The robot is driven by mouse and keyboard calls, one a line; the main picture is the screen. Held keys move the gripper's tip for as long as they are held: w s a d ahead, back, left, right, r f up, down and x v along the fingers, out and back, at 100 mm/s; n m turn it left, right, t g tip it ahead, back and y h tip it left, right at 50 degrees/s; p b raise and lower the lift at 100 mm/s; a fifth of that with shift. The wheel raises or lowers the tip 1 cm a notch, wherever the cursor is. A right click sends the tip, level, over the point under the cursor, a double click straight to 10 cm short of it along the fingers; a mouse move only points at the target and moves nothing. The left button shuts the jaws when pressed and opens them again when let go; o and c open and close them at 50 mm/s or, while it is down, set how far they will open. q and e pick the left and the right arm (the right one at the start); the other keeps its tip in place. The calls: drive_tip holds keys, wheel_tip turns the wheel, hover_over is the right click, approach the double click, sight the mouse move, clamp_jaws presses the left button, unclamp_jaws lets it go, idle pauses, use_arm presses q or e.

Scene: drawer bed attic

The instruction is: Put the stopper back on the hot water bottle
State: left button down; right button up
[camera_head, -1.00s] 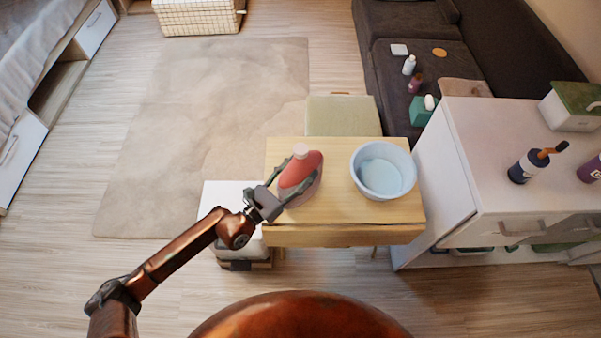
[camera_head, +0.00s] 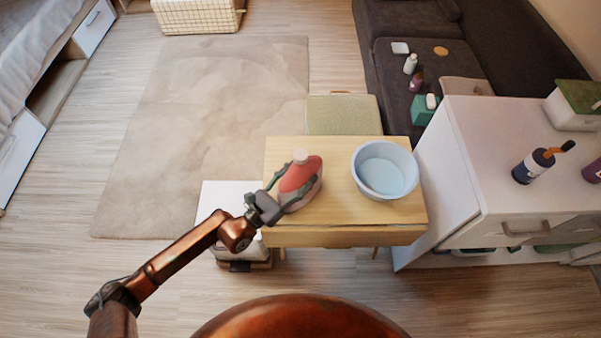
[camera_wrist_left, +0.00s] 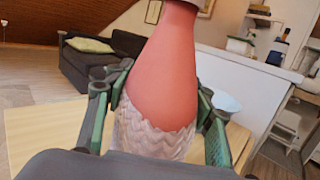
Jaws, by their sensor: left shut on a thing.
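The hot water bottle (camera_head: 301,174) is red with a pale knitted cover round its lower part. It stands roughly upright at the left side of the small wooden table. My left gripper (camera_head: 291,189) is shut on its body, with one finger on each side. In the left wrist view the bottle (camera_wrist_left: 165,75) fills the middle between the dark green fingers (camera_wrist_left: 157,118). A pale round piece (camera_head: 300,156) sits at the bottle's top; I cannot tell whether it is the stopper or the bare neck. My right gripper is not in view.
A pale blue basin (camera_head: 384,170) stands on the wooden table (camera_head: 335,210), right of the bottle. A white cabinet (camera_head: 490,150) with a dark bottle (camera_head: 532,167) is at the right. A green-seated chair (camera_head: 343,114) is behind the table. Floor lies open to the left.

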sight(280, 194)
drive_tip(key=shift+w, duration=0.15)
use_arm(q)
drive_tip(key=c, duration=1.3)
unclamp_jaws()
drive_tip(key=shift+f, duration=0.1)
drive_tip(key=o, duration=0.4)
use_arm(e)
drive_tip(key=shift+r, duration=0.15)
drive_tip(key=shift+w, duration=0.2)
use_arm(q)
drive_tip(key=shift+s+a, duration=0.15)
drive_tip(key=v, duration=1.1)
drive_tip(key=shift+s+a+p, duration=0.2)
drive_tip(key=shift+s+p, duration=0.05)
drive_tip(key=shift+p, duration=0.05)
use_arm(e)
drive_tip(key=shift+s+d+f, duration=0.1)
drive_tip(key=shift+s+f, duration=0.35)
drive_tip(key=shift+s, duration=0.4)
